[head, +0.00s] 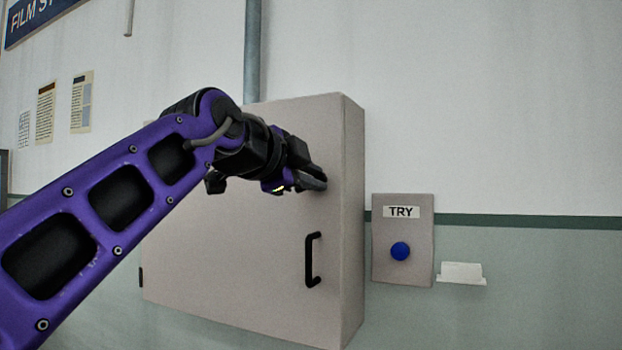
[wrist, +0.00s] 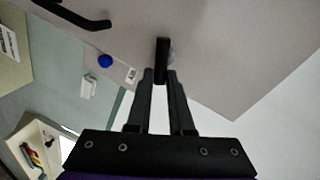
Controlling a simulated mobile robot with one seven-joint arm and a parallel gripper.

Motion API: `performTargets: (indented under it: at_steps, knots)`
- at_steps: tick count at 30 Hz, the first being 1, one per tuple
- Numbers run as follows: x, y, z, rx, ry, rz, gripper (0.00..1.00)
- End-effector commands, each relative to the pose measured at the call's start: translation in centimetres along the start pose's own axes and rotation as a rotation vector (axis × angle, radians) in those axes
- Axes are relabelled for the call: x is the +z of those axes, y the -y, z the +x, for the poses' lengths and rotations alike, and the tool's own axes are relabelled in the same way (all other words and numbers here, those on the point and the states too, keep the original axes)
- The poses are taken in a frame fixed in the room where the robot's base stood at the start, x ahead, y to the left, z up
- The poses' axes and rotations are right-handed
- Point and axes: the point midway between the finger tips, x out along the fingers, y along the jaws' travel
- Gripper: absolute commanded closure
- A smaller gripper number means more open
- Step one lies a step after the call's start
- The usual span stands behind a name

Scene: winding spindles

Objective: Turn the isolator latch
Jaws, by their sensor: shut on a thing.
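The isolator latch is a short black bar (wrist: 162,52) on the front of the grey cabinet (head: 230,240). In the wrist view it stands lengthwise in line with my fingers. My gripper (wrist: 160,78) is shut on its near end, one finger on each side. In the head view my gripper (head: 314,182) is against the upper right of the cabinet door and hides the latch. A pale round spot beside the latch is too small to make out.
The black door handle (head: 313,260) sits below my gripper. Right of the cabinet are a TRY plate (head: 387,270) with a blue button (head: 400,251) and a small white holder (head: 461,273). A tray with coloured items (wrist: 38,150) shows in the wrist view. A pipe (head: 253,50) rises above the cabinet.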

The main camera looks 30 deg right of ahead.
Motion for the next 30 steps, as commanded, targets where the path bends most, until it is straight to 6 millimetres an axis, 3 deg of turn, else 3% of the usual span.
performTargets:
  at_steps: [13, 30]
  knots:
    - [0.04, -0.66, 0.14, 0.002, 0.061, 0.296, 1.0]
    - [0.06, -0.69, 0.12, 0.001, 0.077, 0.378, 1.0]
